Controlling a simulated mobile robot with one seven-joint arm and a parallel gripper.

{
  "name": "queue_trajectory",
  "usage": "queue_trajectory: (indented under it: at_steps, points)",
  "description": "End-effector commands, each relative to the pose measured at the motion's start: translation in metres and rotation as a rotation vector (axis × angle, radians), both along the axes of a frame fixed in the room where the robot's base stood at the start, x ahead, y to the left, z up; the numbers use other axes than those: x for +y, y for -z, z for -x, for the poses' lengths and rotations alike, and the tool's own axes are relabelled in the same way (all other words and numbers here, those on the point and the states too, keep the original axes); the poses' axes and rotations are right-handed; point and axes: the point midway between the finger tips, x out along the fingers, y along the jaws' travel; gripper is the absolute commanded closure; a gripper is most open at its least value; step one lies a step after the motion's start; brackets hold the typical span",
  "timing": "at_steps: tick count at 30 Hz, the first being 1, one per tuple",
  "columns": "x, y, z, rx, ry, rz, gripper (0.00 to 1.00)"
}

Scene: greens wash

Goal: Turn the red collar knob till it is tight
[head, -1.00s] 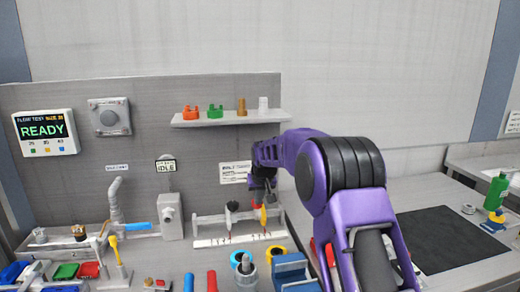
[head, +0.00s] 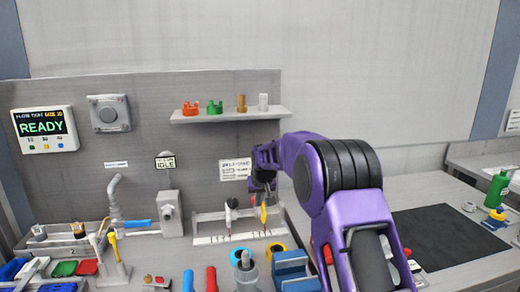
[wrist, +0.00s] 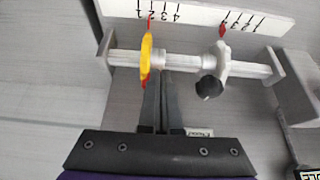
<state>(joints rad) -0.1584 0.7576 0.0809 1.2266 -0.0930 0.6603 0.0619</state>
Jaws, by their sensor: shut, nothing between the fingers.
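A metal rod on a white stand carries two collars. A yellow collar piece (wrist: 147,52) with red tips sits at the left of the wrist view; it also shows in the head view (head: 264,214). A white collar (wrist: 222,62) with a black knob (wrist: 209,87) sits to its right in the wrist view. Thin red pointers reach toward the numbered scale. I cannot make out a separate red knob clearly. My gripper (wrist: 163,78) is shut and empty. Its fingertips are at the rod, right beside the yellow piece; whether they touch is unclear.
A printed scale plate (wrist: 260,22) runs along the stand. End brackets hold the rod. A shelf (head: 230,115) with coloured parts is above, and a grey valve box (head: 170,212) stands left. The display (head: 43,130) reads READY. Tools and parts crowd the front bench.

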Motion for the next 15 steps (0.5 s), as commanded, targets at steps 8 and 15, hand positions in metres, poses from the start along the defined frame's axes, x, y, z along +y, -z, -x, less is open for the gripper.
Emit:
queue_trajectory:
  at_steps: [8, 15]
  points:
    - [0.0002, -0.0004, -0.0033, 0.000, 0.000, 0.000, 1.00]
    - [0.0000, -0.0003, -0.0047, -0.001, 0.000, 0.000, 1.00]
